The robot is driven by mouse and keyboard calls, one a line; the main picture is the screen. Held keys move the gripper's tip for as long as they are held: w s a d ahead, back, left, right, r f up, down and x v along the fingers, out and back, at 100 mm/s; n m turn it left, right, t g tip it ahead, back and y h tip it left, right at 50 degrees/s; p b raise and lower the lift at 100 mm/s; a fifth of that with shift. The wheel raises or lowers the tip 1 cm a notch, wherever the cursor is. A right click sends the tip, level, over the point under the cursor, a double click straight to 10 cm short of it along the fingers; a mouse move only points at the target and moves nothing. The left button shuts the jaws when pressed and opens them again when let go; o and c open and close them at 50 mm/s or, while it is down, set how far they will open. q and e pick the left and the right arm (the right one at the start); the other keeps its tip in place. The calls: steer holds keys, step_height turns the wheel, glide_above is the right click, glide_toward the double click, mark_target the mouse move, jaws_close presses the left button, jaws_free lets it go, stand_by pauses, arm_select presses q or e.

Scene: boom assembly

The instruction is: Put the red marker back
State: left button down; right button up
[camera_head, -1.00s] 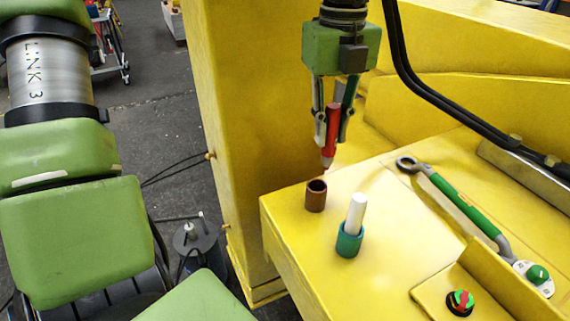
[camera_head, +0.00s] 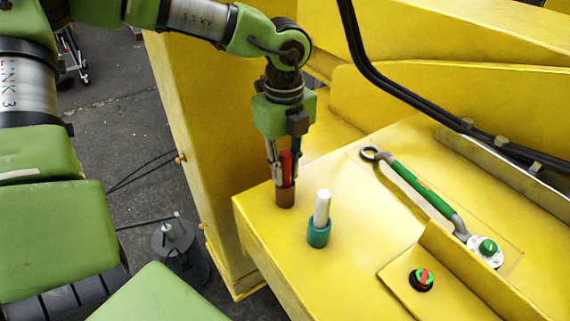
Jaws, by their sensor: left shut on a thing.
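My left gripper (camera_head: 283,175) is shut on the red marker (camera_head: 287,165), which stands upright between its fingers. The marker's lower end is in or right behind the rim of the brown holder (camera_head: 285,197) on the yellow surface; the fingers hide part of this spot, so its depth cannot be told. A teal holder (camera_head: 318,236) with a white marker (camera_head: 322,207) in it stands to the right and nearer. My right gripper is not in view.
A red and green knob (camera_head: 422,279) sits at the lower right. A black cable (camera_head: 405,99) runs above at the back. The surface's left edge is close to the brown holder.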

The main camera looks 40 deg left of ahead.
arm_select(q)
steer(key=shift+f+b, duration=0.2)
steer(key=shift+b, duration=0.2)
steer(key=c, duration=1.9)
jaws_free()
steer(key=shift+r, duration=0.1)
steer(key=shift+r+p, duration=0.2)
steer(key=shift+p, duration=0.15)
steer(key=shift+r, duration=0.2)
step_height(320, 180, up, 11)
steer(key=b, duration=0.3)
steer(key=shift+f+b, duration=0.1)
steer(key=shift+b, duration=0.25)
steer(key=shift+r, duration=0.35)
